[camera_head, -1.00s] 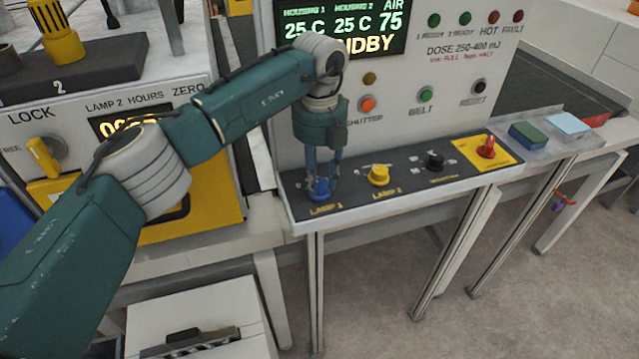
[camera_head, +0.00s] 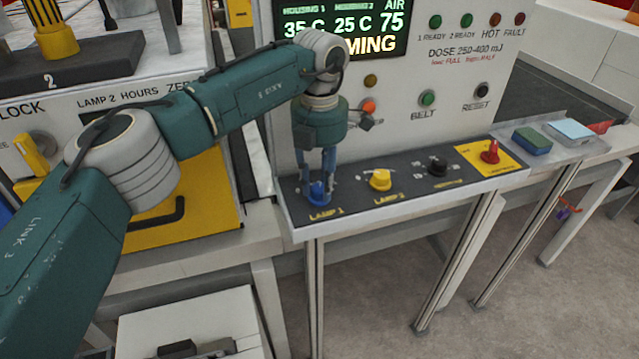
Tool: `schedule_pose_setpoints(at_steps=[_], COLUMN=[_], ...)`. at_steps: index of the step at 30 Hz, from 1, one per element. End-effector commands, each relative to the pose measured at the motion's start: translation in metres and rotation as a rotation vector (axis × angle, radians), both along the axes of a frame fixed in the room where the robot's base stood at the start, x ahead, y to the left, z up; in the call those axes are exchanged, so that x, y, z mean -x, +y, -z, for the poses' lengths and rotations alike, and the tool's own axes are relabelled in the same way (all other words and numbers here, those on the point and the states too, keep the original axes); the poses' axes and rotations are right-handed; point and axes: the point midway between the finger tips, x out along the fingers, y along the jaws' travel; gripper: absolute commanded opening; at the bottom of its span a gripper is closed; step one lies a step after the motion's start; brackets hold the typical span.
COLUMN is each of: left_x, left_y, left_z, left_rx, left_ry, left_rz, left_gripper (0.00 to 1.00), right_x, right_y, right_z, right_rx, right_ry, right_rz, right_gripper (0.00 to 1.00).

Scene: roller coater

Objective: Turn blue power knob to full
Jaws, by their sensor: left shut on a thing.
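The blue knob (camera_head: 318,191) sits at the left end of the black sloped control panel (camera_head: 345,204), above the yellow label LAMP 1. My left gripper (camera_head: 317,188) points down over it, with its fingers shut on the knob's sides. The fingers hide part of the knob and its scale, so its exact pointer angle is hard to tell. The display (camera_head: 345,28) above reads 35 C, 25 C, 75 and a partly covered word ending in MING. My right gripper is not in view.
To the right on the panel are a yellow LAMP 2 knob (camera_head: 380,179), a black knob (camera_head: 437,166) and a red switch (camera_head: 490,152) on a yellow plate. My left arm crosses the yellow-fronted cabinet (camera_head: 205,205).

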Motion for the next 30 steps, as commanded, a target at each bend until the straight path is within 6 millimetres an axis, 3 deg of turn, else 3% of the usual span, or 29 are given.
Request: schedule_pose_setpoints(at_steps=[12, 30], left_x=[-0.0012, -0.0014], left_y=[-0.0001, 0.0], left_z=[-0.002, -0.0021], left_rx=[0.002, 0.001], left_ry=[-0.005, -0.005], left_rz=[0.257, 0.325], left_gripper=[0.04, 0.04], right_x=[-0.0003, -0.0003], right_y=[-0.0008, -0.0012], right_z=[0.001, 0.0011], right_rx=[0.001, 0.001], right_ry=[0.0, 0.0], right_rz=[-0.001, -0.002], right_gripper=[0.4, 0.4])
